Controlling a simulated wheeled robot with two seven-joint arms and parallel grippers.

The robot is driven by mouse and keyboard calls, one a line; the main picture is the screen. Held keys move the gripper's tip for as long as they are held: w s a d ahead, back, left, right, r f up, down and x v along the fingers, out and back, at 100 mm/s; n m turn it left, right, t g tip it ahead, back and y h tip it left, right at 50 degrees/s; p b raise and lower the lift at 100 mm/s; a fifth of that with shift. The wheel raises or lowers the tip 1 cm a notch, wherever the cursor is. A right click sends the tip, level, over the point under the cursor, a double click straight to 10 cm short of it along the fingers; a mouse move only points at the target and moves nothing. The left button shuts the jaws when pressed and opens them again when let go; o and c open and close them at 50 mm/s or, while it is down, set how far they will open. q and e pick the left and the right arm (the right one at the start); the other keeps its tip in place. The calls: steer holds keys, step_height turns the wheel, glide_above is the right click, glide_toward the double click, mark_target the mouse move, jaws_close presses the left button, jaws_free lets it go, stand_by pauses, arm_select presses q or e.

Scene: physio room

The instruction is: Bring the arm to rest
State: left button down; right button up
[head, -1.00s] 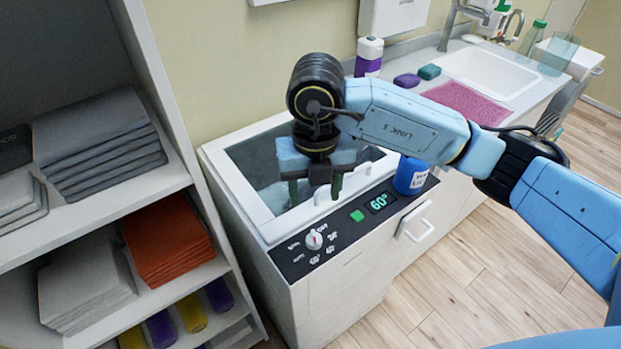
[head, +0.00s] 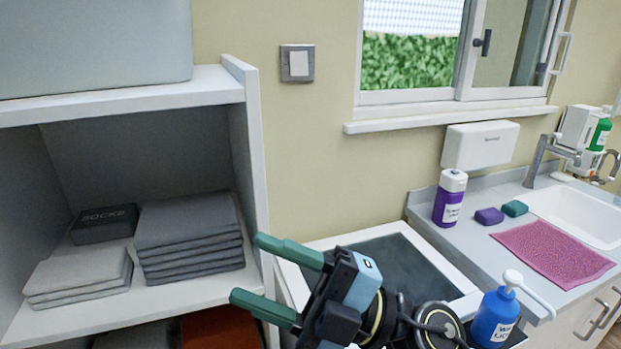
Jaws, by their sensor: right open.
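My right gripper (head: 262,276) is in the lower middle of the head view. Its two green fingers are spread apart and point left, with nothing between them. It is in front of the white washing unit (head: 335,238) with the dark lid window, and hides part of its front and top. The fingertips show in front of the right edge of the shelf unit (head: 257,170); I cannot tell whether they touch it. My left gripper does not show.
Grey folded towels (head: 190,235) and a dark socks box (head: 104,224) are on the shelf. A blue pump bottle (head: 496,316) is right of my gripper. A purple-labelled bottle (head: 449,200), two soaps and a pink mat (head: 553,252) are on the sink counter.

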steer(key=w+d+f+m+t+h, duration=0.2)
steer(key=w+d+m+t+h, duration=0.2)
steer(key=d+m+t+h, duration=0.45)
steer(key=w+d+f+m+t+h, duration=0.2)
steer(key=w+d+m+t+h, duration=0.35)
steer(key=m+t, duration=0.6)
steer(key=s+d+f+m+g+h, duration=0.2)
steer(key=d+f+m+g+h, duration=0.55)
steer(key=f, duration=0.55)
steer(key=s+d+f+m+g, duration=0.1)
steer(key=s+d+f+g, duration=0.1)
steer(key=s+f+g, duration=0.6)
steer(key=s+d+f+m+g, duration=0.1)
steer(key=s+d+f+g, duration=0.25)
steer(key=s+f, duration=0.75)
step_height(320, 180, down, 22)
steer(key=s+g, duration=0.1)
steer(key=s, duration=0.2)
steer(key=s+d+f+g+h, duration=0.1)
steer(key=s+d+f, duration=0.1)
steer(key=s+f, duration=1.3)
steer(key=shift+s+d+f+n, duration=0.15)
steer(key=shift+s+n, duration=0.2)
steer(key=shift+s, duration=0.35)
